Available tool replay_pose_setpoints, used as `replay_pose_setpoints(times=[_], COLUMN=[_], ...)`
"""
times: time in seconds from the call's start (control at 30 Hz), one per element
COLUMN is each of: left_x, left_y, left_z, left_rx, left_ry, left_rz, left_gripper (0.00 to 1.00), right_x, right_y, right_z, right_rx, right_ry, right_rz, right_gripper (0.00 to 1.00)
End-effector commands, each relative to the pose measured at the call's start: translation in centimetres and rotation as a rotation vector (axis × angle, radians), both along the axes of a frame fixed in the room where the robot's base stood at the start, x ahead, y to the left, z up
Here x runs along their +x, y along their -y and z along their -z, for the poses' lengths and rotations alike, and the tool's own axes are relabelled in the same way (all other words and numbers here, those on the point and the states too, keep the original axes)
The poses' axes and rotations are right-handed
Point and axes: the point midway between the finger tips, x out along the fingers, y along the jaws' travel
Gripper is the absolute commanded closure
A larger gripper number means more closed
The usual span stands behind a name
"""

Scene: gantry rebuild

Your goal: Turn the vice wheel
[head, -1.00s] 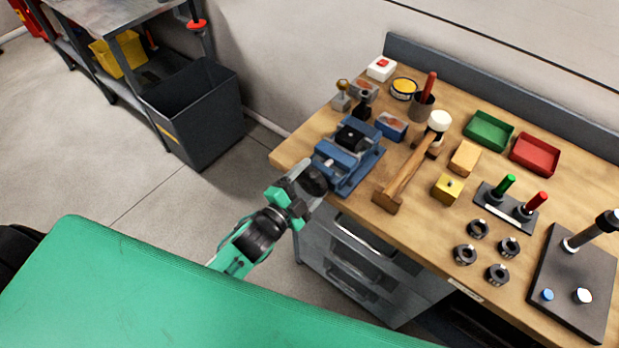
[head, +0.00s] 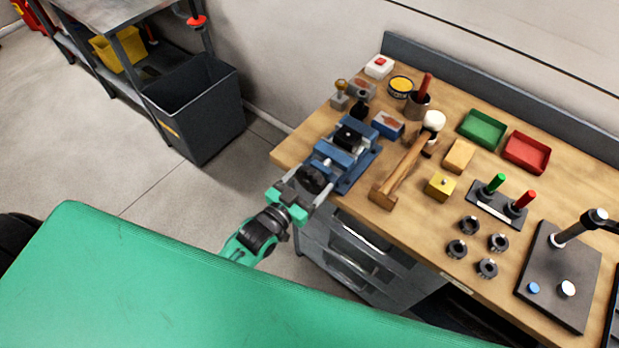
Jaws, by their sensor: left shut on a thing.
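The blue vice (head: 343,157) stands at the front left corner of the wooden workbench. Its dark round wheel (head: 312,179) faces the near side, at the bench's front edge. My left gripper (head: 306,184) is at the wheel, with its fingers around the wheel's rim, and is shut on it. The gripper's body hides part of the wheel's near side. My right gripper is not in view.
A wooden mallet (head: 408,165) lies right of the vice, with a blue box (head: 388,124) behind it. A yellow block (head: 440,187), several dark rings and a peg stand (head: 497,204) are farther right. A dark bin (head: 193,108) stands on the floor at left.

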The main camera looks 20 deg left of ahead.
Motion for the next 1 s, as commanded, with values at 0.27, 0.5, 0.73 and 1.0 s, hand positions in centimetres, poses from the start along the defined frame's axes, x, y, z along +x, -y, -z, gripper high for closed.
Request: replay_pose_setpoints(times=[0.27,0.5,0.73,1.0], left_x=[-0.1,-0.1,-0.1,-0.1], left_y=[0.1,0.1,0.2,0.2], left_z=[0.0,0.0,0.1,0.1], left_rx=[-0.227,-0.373,-0.451,-0.478], left_ry=[-0.086,-0.137,-0.167,-0.178], left_rz=[0.001,0.001,0.001,0.001], left_gripper=[0.48,0.48,0.48,0.48], right_x=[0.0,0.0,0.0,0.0], right_y=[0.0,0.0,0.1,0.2], right_z=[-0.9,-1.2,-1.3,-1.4], right_rx=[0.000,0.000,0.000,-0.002], right_ry=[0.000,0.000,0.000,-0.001], right_rz=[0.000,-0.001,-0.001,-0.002], right_gripper=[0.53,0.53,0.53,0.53])
